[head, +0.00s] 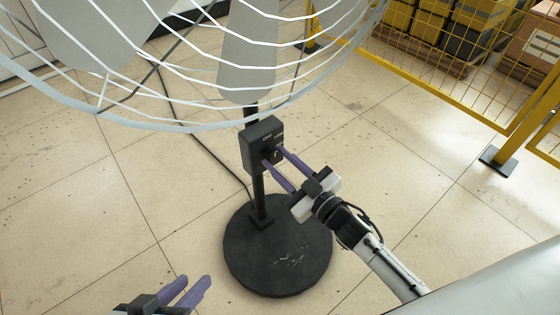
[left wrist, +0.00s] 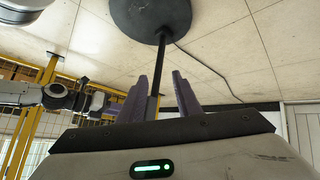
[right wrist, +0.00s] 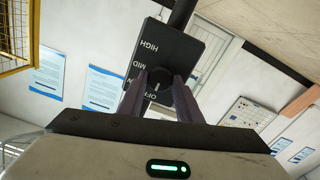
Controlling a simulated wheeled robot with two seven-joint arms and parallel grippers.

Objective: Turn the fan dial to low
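The fan's black control box (head: 262,145) sits on the pole under the fan cage. Its dark round dial (right wrist: 160,82) shows in the right wrist view, with HIGH, MID and OFF printed upside down around it. A light mark on the dial is near OFF; a LOW label is hidden. My right gripper (head: 273,155) is at the box front with its purple fingers apart, one on each side of the dial. It also shows in the right wrist view (right wrist: 160,80); I cannot tell whether the fingertips touch the dial. My left gripper (head: 194,284) is open and empty, low and away from the fan.
The fan's wire cage (head: 150,124) spreads above the box. Its round black base (head: 278,262) stands on the tiled floor, with a cable behind it. A yellow mesh fence (head: 450,85) is at the right, with crates and boxes behind it. The floor to the left is clear.

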